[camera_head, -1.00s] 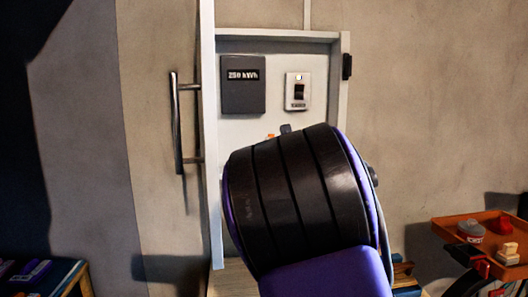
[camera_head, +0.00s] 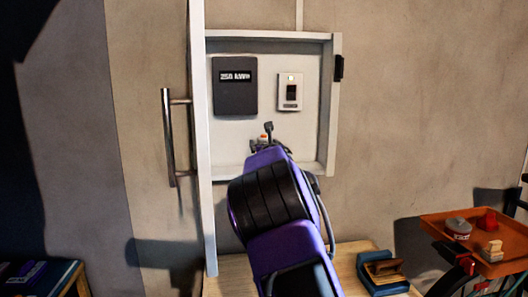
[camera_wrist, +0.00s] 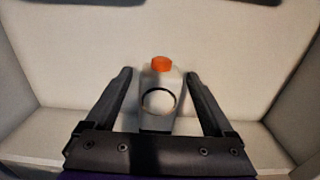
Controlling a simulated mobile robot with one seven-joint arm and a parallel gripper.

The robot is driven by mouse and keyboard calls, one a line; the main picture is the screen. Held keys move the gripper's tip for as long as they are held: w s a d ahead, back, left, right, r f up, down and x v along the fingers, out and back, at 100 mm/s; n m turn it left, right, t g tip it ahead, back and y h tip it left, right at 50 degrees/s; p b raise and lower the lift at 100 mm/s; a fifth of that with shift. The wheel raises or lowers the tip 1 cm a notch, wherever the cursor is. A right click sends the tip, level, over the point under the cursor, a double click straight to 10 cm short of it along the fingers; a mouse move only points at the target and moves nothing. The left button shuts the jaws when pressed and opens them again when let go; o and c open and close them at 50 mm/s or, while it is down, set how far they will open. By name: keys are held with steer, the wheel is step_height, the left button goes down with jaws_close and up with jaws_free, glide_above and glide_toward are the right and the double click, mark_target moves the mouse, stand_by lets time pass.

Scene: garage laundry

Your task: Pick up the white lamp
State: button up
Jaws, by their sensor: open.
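A pale object with an orange top and a dark-edged round on its front, the likely white lamp (camera_wrist: 162,82), stands upright in the open white wall cabinet. My gripper (camera_wrist: 159,76) is open, with one finger on each side of the object. I cannot tell whether either finger touches it. In the head view my gripper (camera_head: 268,142) reaches into the lower part of the cabinet.
The white cabinet (camera_head: 334,110) has a raised rim and an open door with a long handle (camera_head: 168,135) on the left. A dark meter (camera_head: 235,86) and a switch (camera_head: 290,92) are on its back. Below stand a wooden table (camera_head: 235,280) and an orange tray (camera_head: 440,222).

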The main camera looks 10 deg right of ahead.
jaws_close()
stand_by(0.4)
steer(key=shift+r, duration=0.2)
